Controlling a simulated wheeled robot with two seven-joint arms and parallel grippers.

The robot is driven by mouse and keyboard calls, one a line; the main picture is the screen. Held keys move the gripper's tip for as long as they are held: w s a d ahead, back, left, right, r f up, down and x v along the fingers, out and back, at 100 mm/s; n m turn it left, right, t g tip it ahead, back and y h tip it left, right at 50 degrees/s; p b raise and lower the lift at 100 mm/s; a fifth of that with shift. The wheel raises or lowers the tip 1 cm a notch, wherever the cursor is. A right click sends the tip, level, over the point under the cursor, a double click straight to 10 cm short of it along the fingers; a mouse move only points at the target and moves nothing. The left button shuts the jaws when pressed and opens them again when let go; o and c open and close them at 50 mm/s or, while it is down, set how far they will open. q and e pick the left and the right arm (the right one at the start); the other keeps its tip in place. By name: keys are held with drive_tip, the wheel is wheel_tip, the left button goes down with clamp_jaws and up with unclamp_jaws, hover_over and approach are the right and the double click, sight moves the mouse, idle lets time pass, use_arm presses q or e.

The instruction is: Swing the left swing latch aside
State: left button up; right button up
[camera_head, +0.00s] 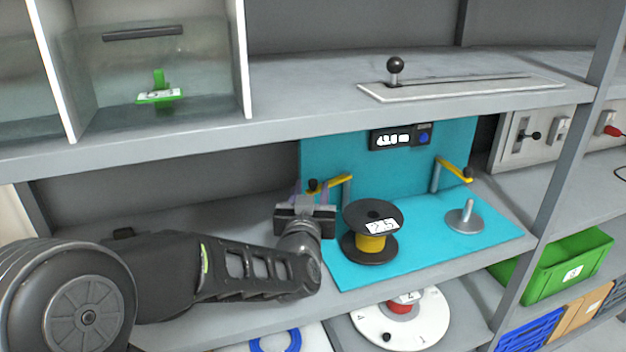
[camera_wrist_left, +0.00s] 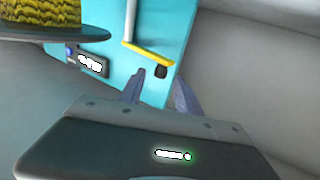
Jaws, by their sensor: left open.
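The left swing latch (camera_head: 334,182) is a yellow bar on a grey post at the left of the turquoise station, with a black knob at its free left end. In the left wrist view the yellow bar (camera_wrist_left: 148,52) ends in the black knob (camera_wrist_left: 161,72). My left gripper (camera_head: 311,189) is at the knob end, reaching in from the left. In the wrist view its fingers (camera_wrist_left: 160,91) are open, and the knob appears between and just beyond their tips. I cannot tell whether they touch it. My right gripper is not in view.
A black reel with yellow winding (camera_head: 370,243) stands close right of my left gripper. Further right are a second yellow latch (camera_head: 455,169) and a grey disc with a peg (camera_head: 465,218). The shelf above (camera_head: 300,95) overhangs the station.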

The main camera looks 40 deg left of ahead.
sight(312, 184)
use_arm(q)
drive_tip(key=x, duration=0.4)
drive_tip(key=shift+p, duration=0.3)
clamp_jaws()
idle(1.1)
